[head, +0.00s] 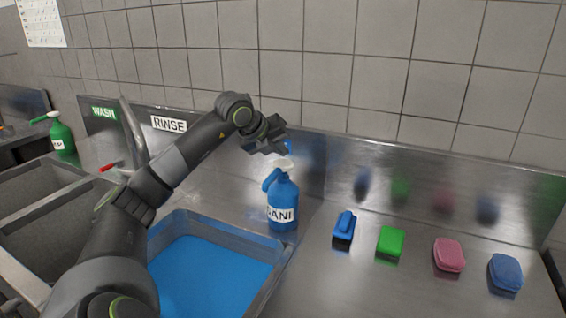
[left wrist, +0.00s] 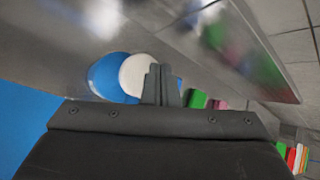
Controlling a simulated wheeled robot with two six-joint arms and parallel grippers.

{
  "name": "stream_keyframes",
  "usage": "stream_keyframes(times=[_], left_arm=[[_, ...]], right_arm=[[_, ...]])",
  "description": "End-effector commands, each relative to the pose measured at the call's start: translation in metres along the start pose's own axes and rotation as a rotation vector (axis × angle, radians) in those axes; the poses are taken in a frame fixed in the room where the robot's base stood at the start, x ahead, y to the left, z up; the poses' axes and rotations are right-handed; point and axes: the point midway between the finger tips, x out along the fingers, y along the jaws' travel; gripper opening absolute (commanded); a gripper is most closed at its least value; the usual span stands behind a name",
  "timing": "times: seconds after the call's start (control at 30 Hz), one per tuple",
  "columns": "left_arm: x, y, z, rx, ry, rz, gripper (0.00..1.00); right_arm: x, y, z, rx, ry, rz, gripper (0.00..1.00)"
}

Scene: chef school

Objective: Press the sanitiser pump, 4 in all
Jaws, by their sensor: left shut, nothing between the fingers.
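My left gripper (head: 278,148) is shut and empty, just above the pump head. My right gripper is not in view.
A blue-filled basin (head: 283,262) is left of the bottle. A blue brush (head: 344,225), green sponge (head: 390,241), pink sponge (head: 449,254) and blue sponge (head: 506,271) lie on the right. A steel backsplash stands behind. A green bottle (head: 62,137) is far left.

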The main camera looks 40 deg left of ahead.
Motion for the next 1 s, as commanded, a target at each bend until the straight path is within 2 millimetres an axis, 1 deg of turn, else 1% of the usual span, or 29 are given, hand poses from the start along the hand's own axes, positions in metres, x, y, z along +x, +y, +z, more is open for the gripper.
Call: stream_keyframes(times=[0.1, 0.43, 1.0], left_arm=[[-0.010, -0.007, 0.007, 0.000, -0.001, -0.001, 0.00], [-0.032, -0.023, 0.024, 0.000, -0.001, -0.001, 0.00], [-0.032, -0.024, 0.024, 0.000, 0.000, 0.000, 0.00]], right_arm=[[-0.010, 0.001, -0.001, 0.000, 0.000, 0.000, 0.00], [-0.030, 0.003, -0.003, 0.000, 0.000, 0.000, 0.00], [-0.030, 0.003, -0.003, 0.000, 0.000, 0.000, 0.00]])
